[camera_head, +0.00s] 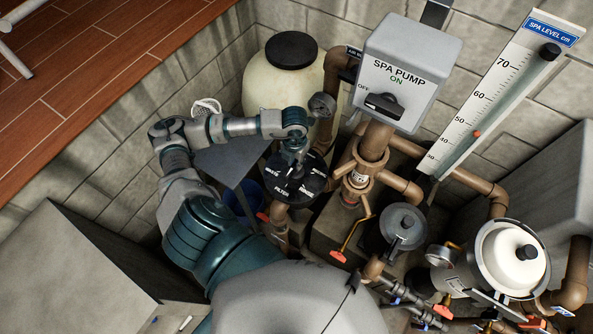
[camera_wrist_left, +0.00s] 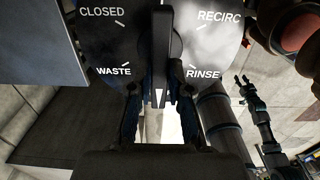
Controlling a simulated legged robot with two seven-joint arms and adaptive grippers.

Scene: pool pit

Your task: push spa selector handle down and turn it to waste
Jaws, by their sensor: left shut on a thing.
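The spa selector is a round black dial (camera_head: 287,187) with white labels, below the pale tank in the head view. In the left wrist view its plate shows CLOSED, WASTE, RECIRC and RINSE. The dark handle (camera_wrist_left: 164,45) has a white pointer directed down the picture, between WASTE and RINSE. My left gripper (camera_head: 296,158) reaches over the dial and largely hides the handle there. In the left wrist view my left gripper (camera_wrist_left: 161,88) has its fingers on both sides of the handle, shut on it.
The grey spa pump box (camera_head: 408,72), switch at ON, stands right of the dial. Brown pipes (camera_head: 376,143) and a yellow valve lever (camera_head: 350,237) crowd that side. The pale tank (camera_head: 270,85) is behind; a grey panel (camera_head: 232,160) is close on the left.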

